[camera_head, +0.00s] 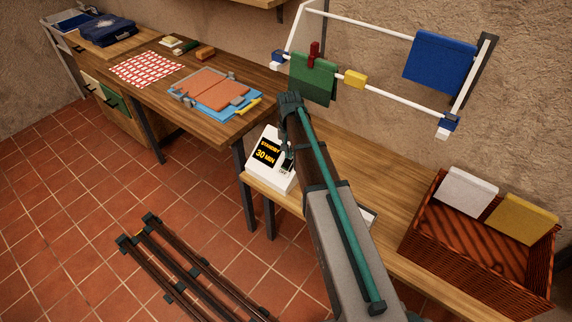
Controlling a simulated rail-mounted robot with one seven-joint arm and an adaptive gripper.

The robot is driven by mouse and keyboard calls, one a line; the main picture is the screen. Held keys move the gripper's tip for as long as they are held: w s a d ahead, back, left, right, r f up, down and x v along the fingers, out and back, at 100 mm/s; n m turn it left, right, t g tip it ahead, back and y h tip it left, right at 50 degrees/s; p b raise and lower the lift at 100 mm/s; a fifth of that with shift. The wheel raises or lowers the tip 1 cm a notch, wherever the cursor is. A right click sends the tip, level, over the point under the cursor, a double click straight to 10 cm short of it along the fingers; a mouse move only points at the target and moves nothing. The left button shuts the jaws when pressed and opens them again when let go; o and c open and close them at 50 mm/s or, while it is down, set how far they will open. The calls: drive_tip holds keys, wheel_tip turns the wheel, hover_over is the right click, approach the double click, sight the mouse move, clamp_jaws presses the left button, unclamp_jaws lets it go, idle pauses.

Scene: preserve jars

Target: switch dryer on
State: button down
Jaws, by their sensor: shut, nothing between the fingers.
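The white dryer control box (272,172) sits at the left end of the lower wooden bench. Its dark display (268,152) reads "STANDBY 30 MIN" in yellow. A dark switch with a small label that seems to read "OFF" (284,171) is on its right side, partly covered by my arm. The drying rack (385,105) on the wall above holds a green cloth (312,79) with a red peg (314,53), and a blue cloth (440,63).
A wicker basket (420,240) with white (467,190) and mustard (522,219) folded cloths stands at right. The higher table (150,95) at left carries a folding board (215,90) and a checked cloth (146,69). A dark slatted frame (185,262) is on the tiled floor.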

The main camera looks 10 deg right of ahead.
drive_tip(key=shift+f, duration=0.6)
idle(0.3)
drive_tip(key=shift+r, duration=0.1)
drive_tip(key=shift+r+p, duration=1.95)
drive_tip(key=shift+r, duration=1.5)
